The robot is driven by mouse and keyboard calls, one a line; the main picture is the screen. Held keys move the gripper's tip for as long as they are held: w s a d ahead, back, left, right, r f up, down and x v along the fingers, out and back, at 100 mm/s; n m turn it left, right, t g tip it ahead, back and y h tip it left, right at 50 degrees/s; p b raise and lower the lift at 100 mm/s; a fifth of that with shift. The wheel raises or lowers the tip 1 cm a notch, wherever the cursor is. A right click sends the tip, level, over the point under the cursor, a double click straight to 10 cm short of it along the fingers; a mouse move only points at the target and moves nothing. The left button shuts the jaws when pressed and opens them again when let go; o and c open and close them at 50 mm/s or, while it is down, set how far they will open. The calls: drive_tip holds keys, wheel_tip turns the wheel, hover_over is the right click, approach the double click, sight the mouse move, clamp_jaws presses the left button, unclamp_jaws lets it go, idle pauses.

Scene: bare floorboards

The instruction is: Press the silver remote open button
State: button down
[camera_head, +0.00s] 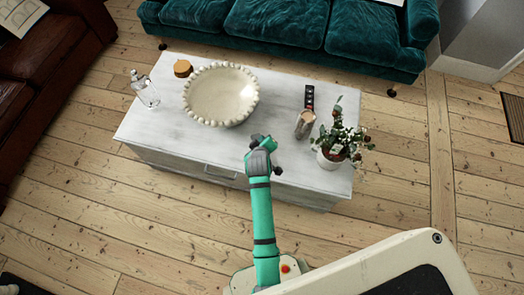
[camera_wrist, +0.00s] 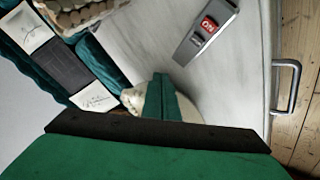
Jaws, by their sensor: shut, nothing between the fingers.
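A silver-grey remote (camera_wrist: 203,38) with a red, marked button (camera_wrist: 208,25) lies on the white tabletop in the wrist view, ahead of my fingers and apart from them. My gripper's fingers (camera_wrist: 161,95) are shut with nothing between them. In the head view my gripper (camera_head: 262,150) hangs over the front part of the white table (camera_head: 165,115). I cannot pick out the silver remote for certain in the head view; my arm may hide it.
A cream beaded bowl (camera_head: 220,95), a glass bottle (camera_head: 145,90) and a round orange-brown thing (camera_head: 182,68) stand left on the table. A metallic item (camera_head: 304,124) and a potted plant (camera_head: 338,145) stand right. A teal sofa (camera_head: 290,25) is behind. A drawer handle (camera_wrist: 287,88) juts out.

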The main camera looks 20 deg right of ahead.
drive_tip(key=shift+s+f, duration=0.15)
drive_tip(key=shift+f, duration=4.3)
drive_tip(key=shift+f, duration=0.2)
drive_tip(key=shift+f, duration=0.2)
